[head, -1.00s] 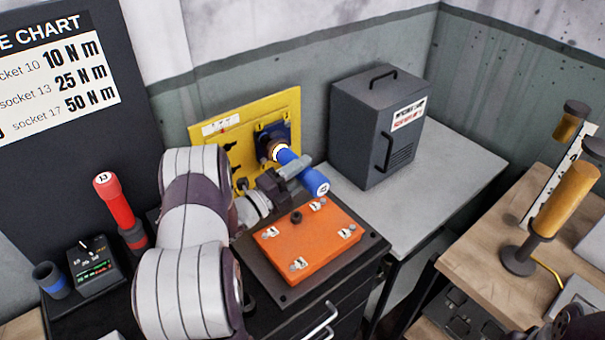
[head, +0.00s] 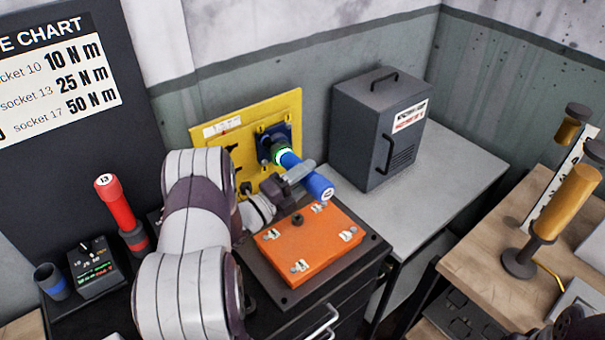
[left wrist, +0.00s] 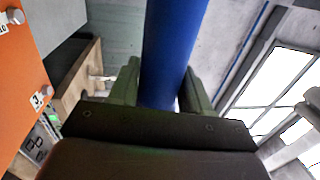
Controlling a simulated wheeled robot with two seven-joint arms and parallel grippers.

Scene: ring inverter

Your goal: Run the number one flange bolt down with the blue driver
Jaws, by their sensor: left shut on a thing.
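The blue driver (head: 318,188) is held level-ish, its nose pointing at the dark blue flange (head: 266,136) on the yellow panel (head: 215,145). A ring near its nose glows green-white. My left gripper (head: 299,172) is shut around the driver's body, which also fills the middle of the left wrist view (left wrist: 175,45) between the two fingers. The driver's nose appears to be at the flange's lower right part. The bolt there is hidden behind the driver, and I cannot read its number. My right gripper is not clearly seen.
An orange plate (head: 312,246) with numbered tags lies just below the driver. A grey cabinet (head: 375,130) stands to the right. A red driver (head: 118,205) stands at the left beside a small display box (head: 93,268) and a cup (head: 50,281). The grey counter's right part is clear.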

